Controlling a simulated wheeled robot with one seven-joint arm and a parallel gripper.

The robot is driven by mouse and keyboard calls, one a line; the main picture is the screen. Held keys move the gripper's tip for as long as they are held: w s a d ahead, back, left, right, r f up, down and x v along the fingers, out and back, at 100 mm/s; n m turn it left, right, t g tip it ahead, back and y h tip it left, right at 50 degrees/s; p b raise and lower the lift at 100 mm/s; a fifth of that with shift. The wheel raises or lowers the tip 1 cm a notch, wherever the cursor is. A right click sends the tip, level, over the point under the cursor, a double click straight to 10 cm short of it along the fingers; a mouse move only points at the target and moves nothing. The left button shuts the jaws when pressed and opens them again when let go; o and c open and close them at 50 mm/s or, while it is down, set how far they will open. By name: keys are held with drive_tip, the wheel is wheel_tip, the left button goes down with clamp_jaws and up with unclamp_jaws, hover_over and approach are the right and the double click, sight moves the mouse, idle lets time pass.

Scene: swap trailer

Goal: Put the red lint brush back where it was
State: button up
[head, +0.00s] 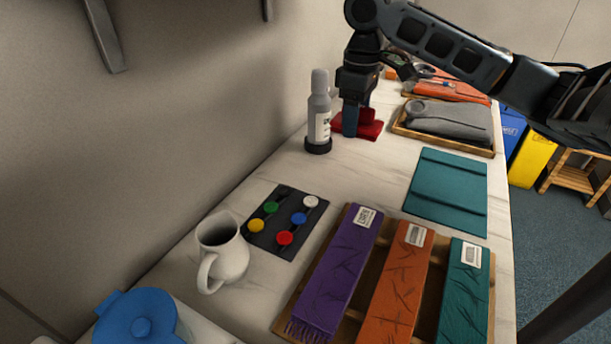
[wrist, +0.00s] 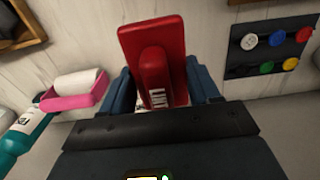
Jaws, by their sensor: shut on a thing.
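The red lint brush (head: 370,129) is at the far part of the counter in the head view, just right of a grey spray bottle. It has a flat red pad with a raised handle bearing a barcode label, and it also shows in the wrist view (wrist: 150,42). My gripper (head: 352,128) points down at the brush. In the wrist view its blue fingers (wrist: 161,84) are on either side of the handle, shut on it. The brush looks flat, at or very near the counter top; I cannot tell whether it touches.
The grey bottle (head: 319,115) stands close left of my gripper. A wooden tray with grey cloth (head: 445,120) lies to the right, a teal mat (head: 447,190) nearer. A button card (head: 285,220), white mug (head: 222,250) and scarf rack (head: 493,305) fill the front. A pink holder (wrist: 75,92) shows in the wrist view.

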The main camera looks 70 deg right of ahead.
hover_over(316, 179)
wheel_tip(316, 179, down, 6)
drive_tip(key=shift+r+p, duration=0.2)
drive_tip(key=shift+p, duration=0.15)
drive_tip(key=shift+w+f, duration=0.1)
drive_tip(key=shift+f, duration=1.9)
drive_tip(key=shift+f, duration=0.2)
drive_tip(key=o, duration=1.1)
drive_tip(key=shift+r, duration=0.1)
wheel_tip(316, 179, up, 12)
drive_tip(key=shift+r, duration=0.1)
